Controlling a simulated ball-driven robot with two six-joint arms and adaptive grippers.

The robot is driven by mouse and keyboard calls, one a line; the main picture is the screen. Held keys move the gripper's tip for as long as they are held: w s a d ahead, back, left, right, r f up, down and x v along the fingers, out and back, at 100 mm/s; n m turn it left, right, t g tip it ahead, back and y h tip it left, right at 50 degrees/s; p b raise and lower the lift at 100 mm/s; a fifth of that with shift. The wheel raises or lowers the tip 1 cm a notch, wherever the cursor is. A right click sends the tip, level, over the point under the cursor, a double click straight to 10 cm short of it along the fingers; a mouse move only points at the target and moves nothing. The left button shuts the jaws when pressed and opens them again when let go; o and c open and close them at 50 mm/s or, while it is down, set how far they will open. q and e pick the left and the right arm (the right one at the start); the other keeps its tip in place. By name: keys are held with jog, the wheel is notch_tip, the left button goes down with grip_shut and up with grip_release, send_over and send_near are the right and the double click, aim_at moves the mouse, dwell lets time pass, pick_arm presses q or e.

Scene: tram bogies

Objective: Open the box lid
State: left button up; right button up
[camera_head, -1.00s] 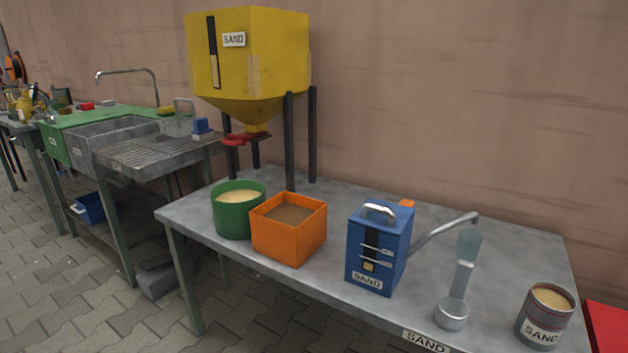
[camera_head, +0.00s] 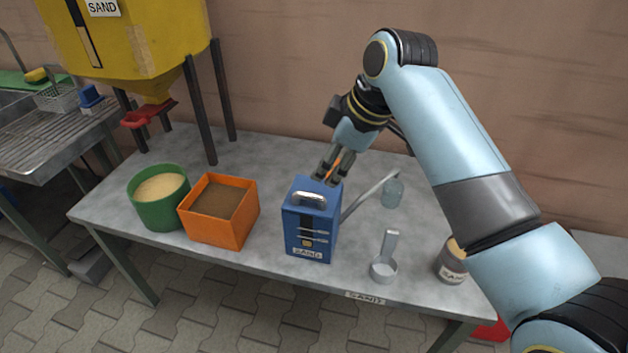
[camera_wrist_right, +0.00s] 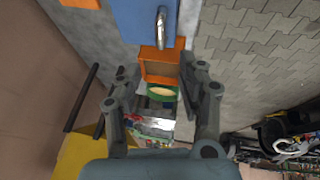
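The blue box (camera_head: 309,224) stands upright on the grey table, with a metal handle (camera_head: 308,199) on its flat top and a SAND label on its front. Its top looks closed. My right gripper (camera_head: 329,166) is just behind and above the box's back edge; contact cannot be told. In the right wrist view, its fingers (camera_wrist_right: 161,80) are spread, with nothing held between them. The blue box (camera_wrist_right: 138,20) and its handle (camera_wrist_right: 160,28) show at the top of that view. My left gripper is not in view.
An orange bin (camera_head: 219,232) and a green pot (camera_head: 160,205) stand left of the box. A metal scoop (camera_head: 384,268), a glass jar (camera_head: 393,193) and a sand can (camera_head: 453,262) stand to the right, the can partly hidden by my arm. A yellow hopper (camera_head: 130,45) is at back left.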

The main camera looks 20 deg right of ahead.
aim_at(310, 194)
jog(key=b+x, duration=0.1)
jog(key=x, duration=0.9)
jog(key=shift+f+b, duration=0.25)
jog(key=shift+b, duration=0.05)
grip_shut()
